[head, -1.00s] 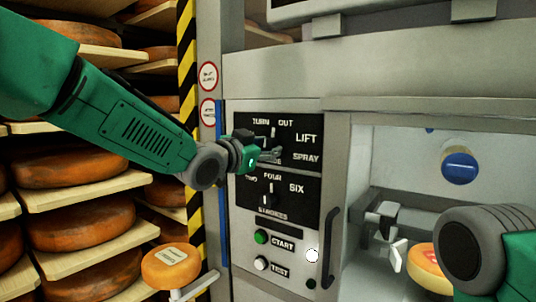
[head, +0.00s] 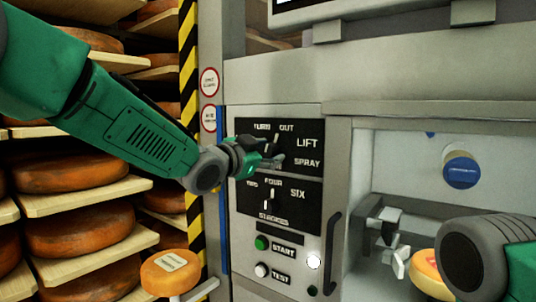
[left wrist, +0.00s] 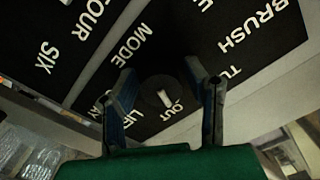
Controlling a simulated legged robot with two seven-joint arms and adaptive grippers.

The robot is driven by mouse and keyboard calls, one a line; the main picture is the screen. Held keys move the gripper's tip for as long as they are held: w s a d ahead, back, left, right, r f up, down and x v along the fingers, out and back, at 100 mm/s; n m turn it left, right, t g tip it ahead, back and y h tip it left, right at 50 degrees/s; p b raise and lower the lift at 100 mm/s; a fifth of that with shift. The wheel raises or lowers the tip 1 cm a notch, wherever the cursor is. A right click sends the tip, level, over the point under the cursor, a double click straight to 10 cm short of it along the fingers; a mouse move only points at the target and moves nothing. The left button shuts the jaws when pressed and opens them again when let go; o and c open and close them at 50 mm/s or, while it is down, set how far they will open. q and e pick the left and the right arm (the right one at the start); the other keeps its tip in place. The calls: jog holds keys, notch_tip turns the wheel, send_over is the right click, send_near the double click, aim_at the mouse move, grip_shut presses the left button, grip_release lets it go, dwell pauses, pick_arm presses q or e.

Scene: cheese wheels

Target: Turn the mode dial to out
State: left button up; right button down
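The mode dial (head: 277,140) is on the upper black panel (head: 308,122), and its white pointer leans toward the OUT label at upper right. My left gripper (head: 277,158) is at this dial, hiding its lower part and part of the MODE label. In the left wrist view, the dial (left wrist: 163,97) sits between the two spread fingers of my left gripper (left wrist: 166,100), with its white pointer by the word OUT. The fingers stand apart on either side, with visible gaps to the pointer.
Below is the strokes dial (head: 268,200), then the green START button (head: 262,243) and white TEST button (head: 262,270). A dark handle (head: 331,252) stands right of them. The open bay holds a blue-capped part (head: 461,171) and a cheese wheel (head: 427,270). Cheese shelves (head: 75,265) fill the left.

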pick_arm(q)
jog(key=shift+s, duration=0.1)
jog(key=v, duration=1.2)
jog(key=shift+d+f, duration=0.1)
jog(key=shift+f, duration=0.05)
